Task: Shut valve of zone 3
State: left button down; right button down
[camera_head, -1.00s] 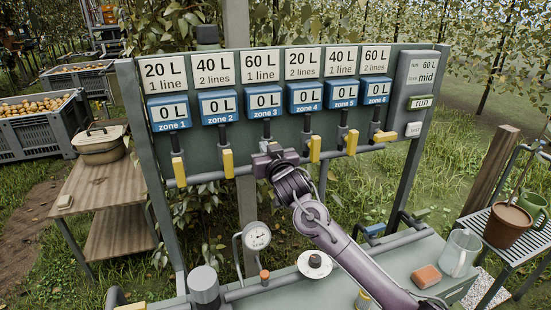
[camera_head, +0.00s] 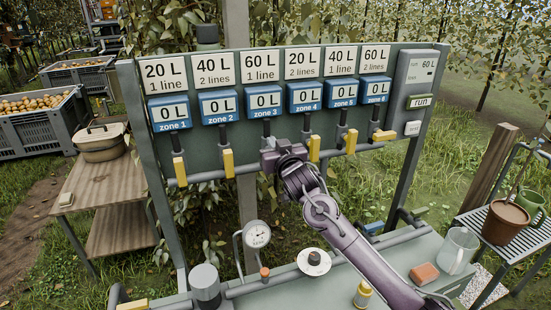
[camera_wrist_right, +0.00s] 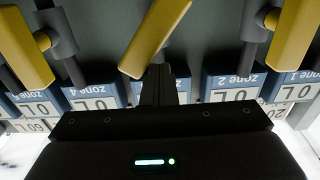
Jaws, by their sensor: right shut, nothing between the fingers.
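The zone 3 display (camera_head: 265,101) reads 0 L. In the head view my right gripper (camera_head: 270,158) hides the zone 3 valve handle below it. In the right wrist view, which is upside down, a yellow handle (camera_wrist_right: 155,37), apparently zone 3's, lies slanted just beyond the fingertips. My right gripper (camera_wrist_right: 160,80) is shut and empty there, close to the handle; I cannot tell whether they touch. My left gripper is not in view.
Neighbouring yellow handles hang at zone 2 (camera_head: 228,163) and zone 4 (camera_head: 314,148), close on either side. The zone 6 handle (camera_head: 384,136) lies sideways. A pipe (camera_head: 205,177) runs along the valves. A gauge (camera_head: 257,235) and bench (camera_head: 290,288) are below.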

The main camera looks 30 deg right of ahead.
jog(key=shift+s+d+f, duration=0.1)
jog(key=shift+s+d, duration=0.1)
jog(key=shift+d, duration=0.55)
jog(key=shift+s+d+f+p, duration=0.15)
jog(key=shift+d+f+p, duration=0.2)
jog(key=shift+d, duration=0.3)
